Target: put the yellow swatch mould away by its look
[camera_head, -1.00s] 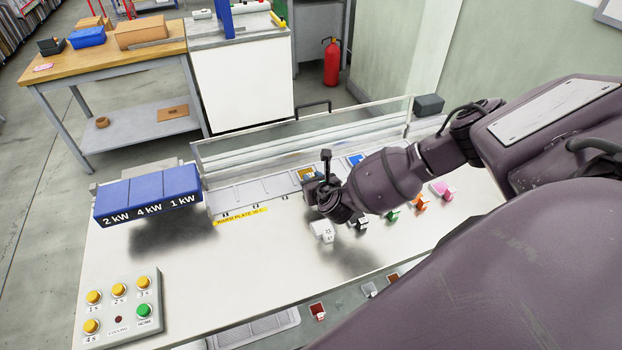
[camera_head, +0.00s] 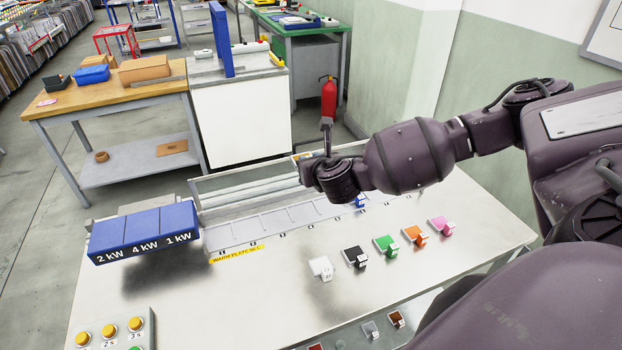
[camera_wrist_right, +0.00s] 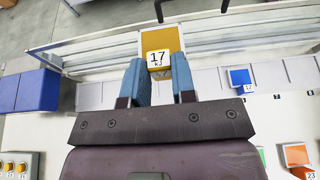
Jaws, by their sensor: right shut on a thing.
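My right gripper (camera_wrist_right: 158,85) is shut on the yellow swatch mould (camera_wrist_right: 163,42), a flat square with a pale rim and a white tag reading "17 KJ". The wrist view shows it held up between two blue fingers, in front of the clear guard behind the plate. In the head view my right gripper (camera_head: 312,165) is raised over the warm plate, and the wrist hides nearly all of the mould. The warm plate (camera_head: 235,232) is a pale strip with a row of shallow bays. My left gripper is not in view.
White (camera_head: 320,268), black (camera_head: 355,257), green (camera_head: 385,245), orange (camera_head: 414,235) and pink (camera_head: 440,225) swatches stand in a row on the bench. A blue swatch (camera_wrist_right: 240,78) sits on the plate. Blue kW blocks (camera_head: 145,233) are at left.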

